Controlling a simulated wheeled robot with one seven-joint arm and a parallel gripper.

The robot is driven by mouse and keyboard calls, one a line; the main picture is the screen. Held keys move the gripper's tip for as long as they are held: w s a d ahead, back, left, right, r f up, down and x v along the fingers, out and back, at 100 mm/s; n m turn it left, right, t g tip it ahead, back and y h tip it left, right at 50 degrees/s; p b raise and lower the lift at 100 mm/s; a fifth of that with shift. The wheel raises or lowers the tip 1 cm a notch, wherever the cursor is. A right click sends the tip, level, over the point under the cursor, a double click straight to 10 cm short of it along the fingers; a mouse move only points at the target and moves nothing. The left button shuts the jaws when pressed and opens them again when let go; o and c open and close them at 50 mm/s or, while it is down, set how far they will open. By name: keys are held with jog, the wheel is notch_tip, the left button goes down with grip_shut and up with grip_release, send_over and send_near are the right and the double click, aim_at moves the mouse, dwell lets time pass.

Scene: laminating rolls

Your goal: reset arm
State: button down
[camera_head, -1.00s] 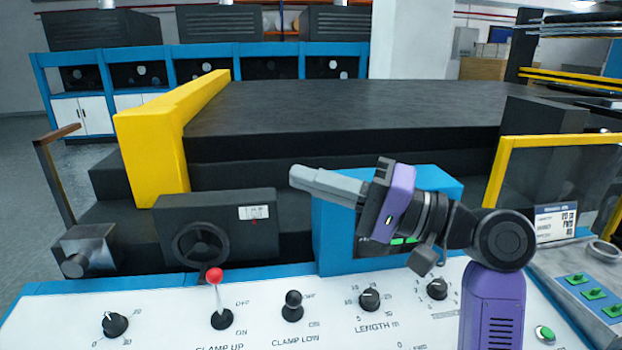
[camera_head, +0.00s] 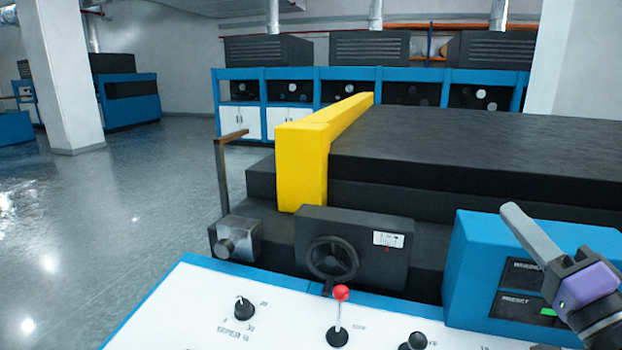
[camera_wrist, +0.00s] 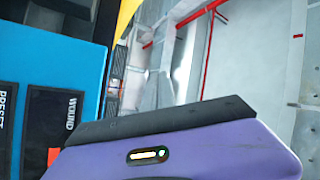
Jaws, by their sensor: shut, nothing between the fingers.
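My gripper (camera_head: 527,235) is at the lower right of the head view, its grey fingers together and empty, pointing up and left. It is raised in front of the blue display box (camera_head: 474,262), which it partly hides. The rest of my arm runs out of the picture at the right. In the wrist view my purple gripper body (camera_wrist: 180,152) fills the bottom, and the fingertips do not show. The blue box with its dark WOUND and PRESET panels (camera_wrist: 62,125) is at the left there.
A white control panel (camera_head: 200,310) with a red-topped lever (camera_head: 341,293) and black knobs lies below. Behind it stand a handwheel (camera_head: 332,259), a yellow bar (camera_head: 305,160) and a black machine bed (camera_head: 450,140). Open floor (camera_head: 120,200) is at the left.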

jog(key=s+f+g+h, duration=0.1)
jog(key=s+f+h, duration=0.35)
jog(key=f, duration=0.35)
jog(key=s+f+h, duration=0.3)
jog(key=s+f, duration=0.3)
jog(key=f, duration=0.3)
jog(key=s+a+f+n+g+y, duration=0.1)
jog(key=s+a+f+n+g, duration=0.1)
jog(key=s, duration=0.7)
jog(key=s+a+f+n+g+y, duration=0.1)
jog(key=s+a+f+n+g, duration=0.1)
jog(key=s+f, duration=0.5)
jog(key=s+a+f+n+g+y, duration=0.1)
jog(key=s+a+f+n, duration=0.3)
jog(key=s, duration=0.7)
jog(key=shift+s+a+f+n+g, duration=0.3)
jog(key=shift+a+f+g, duration=0.2)
jog(key=shift+a+f, duration=0.1)
jog(key=shift+d, duration=0.1)
